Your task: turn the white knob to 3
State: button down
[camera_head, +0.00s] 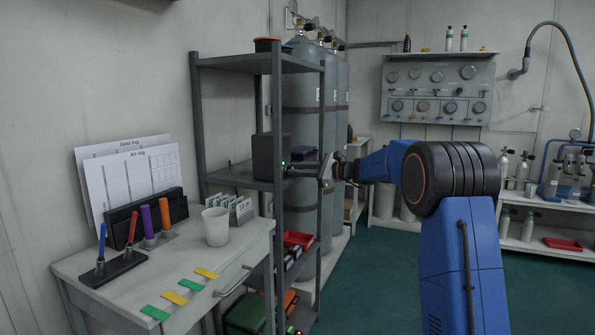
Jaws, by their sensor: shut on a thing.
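A dark grey box (268,157) stands on the middle shelf of the grey rack, with a small green light near its right side. My gripper (303,169) reaches in from the right, level with the lower part of the box, its fingers at the box's right side. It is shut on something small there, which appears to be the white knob. The knob itself is hidden by my fingers and the rack post, so its pointer and number marks cannot be read.
A rack post (277,190) stands close to my fingers. Grey cylinders (302,110) stand behind the rack. A white desk (185,265) with a cup (215,227), pens and coloured tags is at left. A gauge panel (437,92) hangs on the back wall. The green floor at right is clear.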

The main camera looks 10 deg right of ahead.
jog(key=shift+f+m, duration=0.15)
jog(key=shift+m, duration=1.35)
jog(key=c, duration=1.9)
grip_release()
jog(key=shift+d, duration=0.1)
jog(key=shift+o, duration=0.2)
jog(key=v, duration=1.7)
jog(key=shift+d, duration=0.25)
